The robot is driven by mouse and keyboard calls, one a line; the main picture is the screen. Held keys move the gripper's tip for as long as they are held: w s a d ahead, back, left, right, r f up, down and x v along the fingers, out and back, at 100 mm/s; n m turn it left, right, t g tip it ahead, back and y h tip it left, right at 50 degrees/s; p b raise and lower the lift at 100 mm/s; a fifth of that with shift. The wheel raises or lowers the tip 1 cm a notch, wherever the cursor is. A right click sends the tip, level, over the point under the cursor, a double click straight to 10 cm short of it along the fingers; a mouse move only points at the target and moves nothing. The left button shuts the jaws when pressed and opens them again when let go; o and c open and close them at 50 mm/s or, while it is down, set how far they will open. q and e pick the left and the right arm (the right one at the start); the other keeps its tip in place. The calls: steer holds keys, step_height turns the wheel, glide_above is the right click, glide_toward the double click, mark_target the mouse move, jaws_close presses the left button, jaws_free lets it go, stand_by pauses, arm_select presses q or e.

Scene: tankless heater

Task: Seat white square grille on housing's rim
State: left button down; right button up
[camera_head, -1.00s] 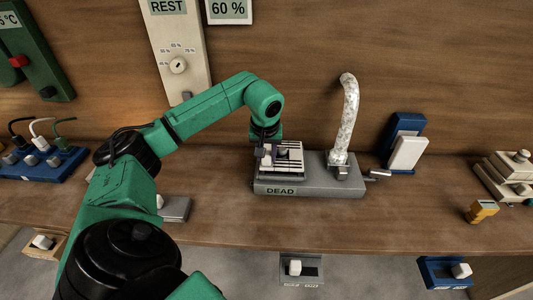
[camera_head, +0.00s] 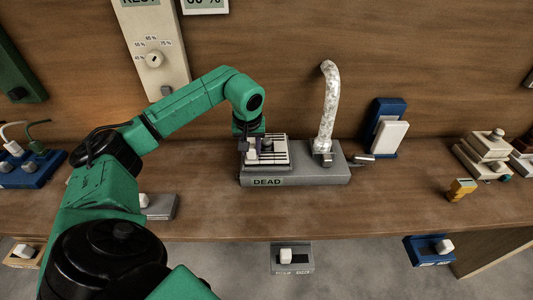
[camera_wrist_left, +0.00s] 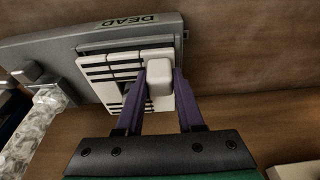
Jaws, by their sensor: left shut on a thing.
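The white square grille (camera_head: 280,158), with dark slots, is at the left end of the grey housing (camera_head: 320,176) marked DEAD. In the left wrist view the grille (camera_wrist_left: 101,72) lies over the housing (camera_wrist_left: 60,47), close to its rim. I cannot tell whether it is fully flush all round. My left gripper (camera_head: 251,152) is over the grille's left side. In the left wrist view its purple fingers (camera_wrist_left: 160,84) are shut on the grille's white block-shaped knob (camera_wrist_left: 158,66). The fingers hide part of the grille. My right gripper is not in view.
A speckled pale pipe (camera_head: 329,105) rises from the housing's right part. A blue and white stand (camera_head: 389,135) is to its right, and a yellow device (camera_head: 461,189) is farther right. A grey switch box (camera_head: 160,207) is at the shelf's front left. Shelf in front of the housing is clear.

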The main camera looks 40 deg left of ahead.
arm_select(q)
steer(key=shift+b+x, duration=0.6)
steer(key=shift+x, duration=0.3)
stand_by(0.9)
steer(key=shift+s+d+f, duration=0.1)
steer(key=shift+s+d, duration=0.05)
steer(key=shift+c, duration=2.2)
jaws_free()
steer(key=shift+r, duration=0.55)
steer(key=v, duration=1.3)
steer(key=shift+s+d+r, duration=0.2)
steer(key=shift+s, duration=0.05)
